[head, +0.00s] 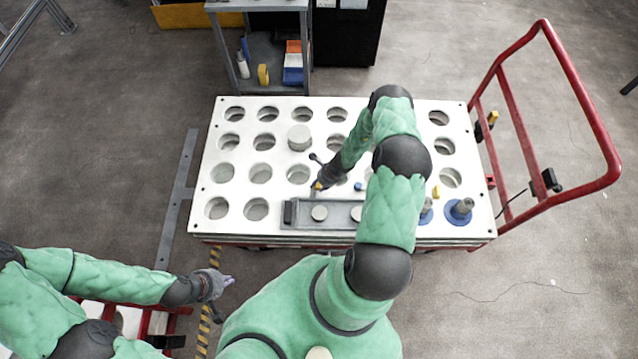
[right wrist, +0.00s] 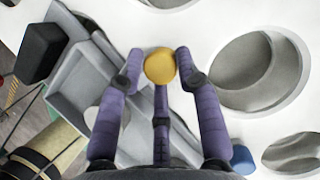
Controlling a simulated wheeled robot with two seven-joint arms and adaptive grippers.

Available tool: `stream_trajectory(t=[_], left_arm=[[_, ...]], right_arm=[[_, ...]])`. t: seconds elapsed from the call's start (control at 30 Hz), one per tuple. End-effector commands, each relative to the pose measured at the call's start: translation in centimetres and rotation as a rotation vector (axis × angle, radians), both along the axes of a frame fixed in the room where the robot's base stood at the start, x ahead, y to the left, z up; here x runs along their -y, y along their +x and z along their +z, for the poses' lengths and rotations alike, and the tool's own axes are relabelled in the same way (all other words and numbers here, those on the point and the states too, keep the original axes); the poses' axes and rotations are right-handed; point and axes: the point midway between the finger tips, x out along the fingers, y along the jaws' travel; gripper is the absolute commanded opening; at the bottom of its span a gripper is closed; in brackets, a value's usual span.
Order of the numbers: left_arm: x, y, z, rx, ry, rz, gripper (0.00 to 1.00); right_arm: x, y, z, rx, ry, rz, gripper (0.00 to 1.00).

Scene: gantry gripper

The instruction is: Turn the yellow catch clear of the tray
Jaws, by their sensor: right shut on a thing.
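The yellow catch (right wrist: 159,66) shows as a round yellow knob between the fingertips of my right gripper (right wrist: 156,72) in the right wrist view. In the head view a bit of the catch (head: 318,186) shows under my right gripper (head: 326,178), just behind the grey tray (head: 338,217). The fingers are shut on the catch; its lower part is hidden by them. The tray lies on the white top near its front edge and holds pale discs; its right part is hidden by my arm. My left gripper (head: 219,285) hangs empty at lower left, away from the tray; its finger opening is unclear.
The white top (head: 278,186) has rows of round holes, with a grey cylinder (head: 299,137) standing behind my right gripper. Blue-based posts (head: 459,211) stand at front right. A red cart handle (head: 583,85) rises at right. A grey shelf (head: 262,50) stands behind.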

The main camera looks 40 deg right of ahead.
Motion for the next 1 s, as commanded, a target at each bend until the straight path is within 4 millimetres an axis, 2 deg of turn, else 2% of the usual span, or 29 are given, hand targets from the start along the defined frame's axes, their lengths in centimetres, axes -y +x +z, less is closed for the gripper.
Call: stream_trajectory(t=[0.03, 0.37, 1.0], left_arm=[[0.00, 0.00, 0.03, 0.000, 0.000, 0.000, 0.00], [0.00, -0.01, 0.35, 0.000, 0.000, 0.000, 0.00], [0.00, -0.01, 0.60, 0.000, 0.000, 0.000, 0.00]], right_arm=[[0.01, 0.52, 0.24, 0.012, 0.001, 0.007, 0.02], [0.11, 0.74, 0.36, 0.015, 0.000, 0.102, 0.02], [0.29, 0.97, 0.36, 0.013, -0.003, 0.408, 0.02]])
